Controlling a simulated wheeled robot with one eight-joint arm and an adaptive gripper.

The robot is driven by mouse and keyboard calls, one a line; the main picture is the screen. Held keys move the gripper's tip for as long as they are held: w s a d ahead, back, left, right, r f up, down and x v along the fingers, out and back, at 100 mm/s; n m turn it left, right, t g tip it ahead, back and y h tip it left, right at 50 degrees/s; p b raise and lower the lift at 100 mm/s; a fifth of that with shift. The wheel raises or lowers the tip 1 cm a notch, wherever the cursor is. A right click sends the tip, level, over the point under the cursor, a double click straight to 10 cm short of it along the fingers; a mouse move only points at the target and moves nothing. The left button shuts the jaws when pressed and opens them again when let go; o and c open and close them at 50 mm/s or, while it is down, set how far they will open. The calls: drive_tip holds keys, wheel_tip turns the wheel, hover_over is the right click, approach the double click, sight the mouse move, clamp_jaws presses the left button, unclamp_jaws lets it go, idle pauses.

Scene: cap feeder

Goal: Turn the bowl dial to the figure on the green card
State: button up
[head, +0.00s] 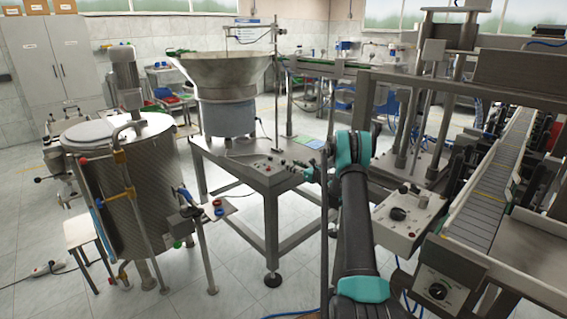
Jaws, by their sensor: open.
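The steel feeder bowl (222,68) stands on a grey drum base on a metal table (210,148). A low grey control box (262,170) with a few small dark knobs sits at the table's front right. Which knob is the bowl dial, and its setting, are too small to tell. A green card (303,141) lies flat on the table behind the box, beside a blue card (316,145). No figure on the green card can be read. My gripper (299,168) is open, at the right end of the control box; contact with any knob cannot be told.
A steel tank (125,190) with pipes and valves stands left of the table. At right are another control box (408,215) with a black knob, a conveyor (490,190) and a machine frame. Open tiled floor lies in front of the table.

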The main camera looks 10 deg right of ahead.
sight(283, 161)
drive_tip(key=shift+x, duration=3.5)
clamp_jaws()
